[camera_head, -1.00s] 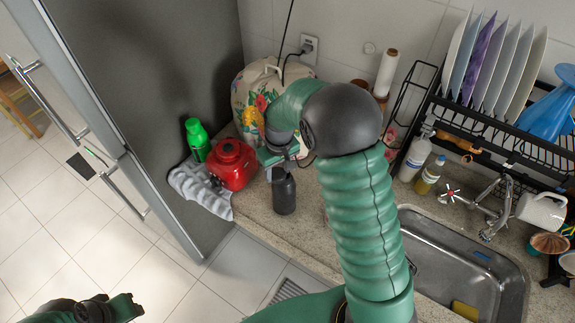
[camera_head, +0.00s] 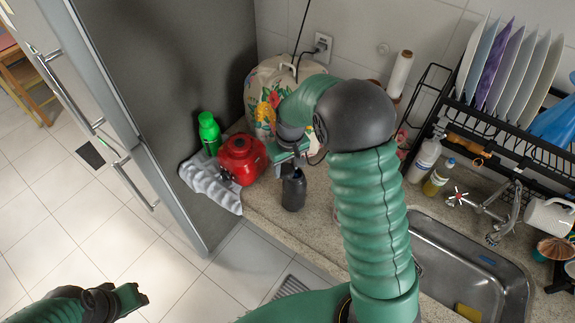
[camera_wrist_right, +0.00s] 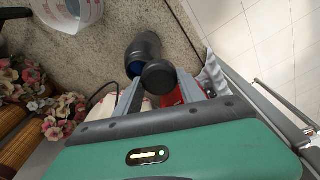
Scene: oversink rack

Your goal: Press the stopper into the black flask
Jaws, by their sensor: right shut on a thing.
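The black flask (camera_head: 294,195) stands upright on the counter, near its front edge. It also shows in the right wrist view (camera_wrist_right: 145,45), with a blue inner rim visible beside the stopper. The round black stopper (camera_wrist_right: 159,78) is between the fingers of my right gripper (camera_head: 291,168), which is shut on it. In the wrist view the stopper overlaps one side of the flask's mouth; I cannot tell whether they touch. My left gripper (camera_head: 130,297) is at the lower left, away from the counter and empty; its jaw opening is unclear.
A red pot (camera_head: 241,160), a green bottle (camera_head: 209,132) and a grey cloth (camera_head: 211,187) are left of the flask. The sink (camera_head: 455,265) and dish rack (camera_head: 500,130) are right. Some counter right of the flask is clear.

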